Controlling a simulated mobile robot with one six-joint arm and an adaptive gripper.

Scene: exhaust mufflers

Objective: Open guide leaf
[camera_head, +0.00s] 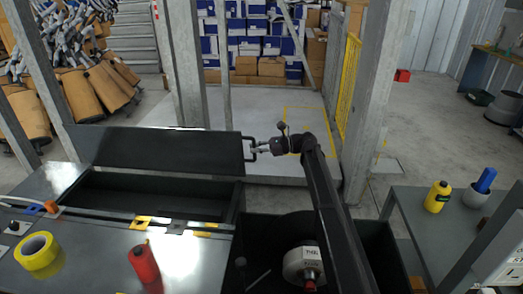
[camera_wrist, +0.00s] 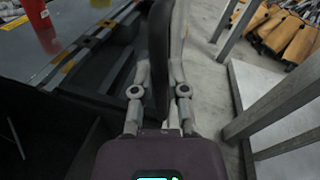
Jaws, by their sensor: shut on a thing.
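The guide leaf (camera_head: 160,150) is a long dark panel. It stands tilted up along the back edge of a dark open trough (camera_head: 150,208) in the head view. My gripper (camera_head: 262,148) is at this handle, with the arm reaching up from the lower right. In the wrist view my gripper (camera_wrist: 160,75) has its two fingers on either side of a dark upright bar or plate edge (camera_wrist: 159,40), shut on it. The exact contact at the fingertips is hard to see.
A grey bench (camera_head: 100,262) in front of the trough carries yellow tape (camera_head: 37,251) and a red bottle (camera_head: 144,264). A side table (camera_head: 455,225) at right holds a yellow bottle (camera_head: 437,197). A steel post (camera_head: 365,90) stands behind my arm.

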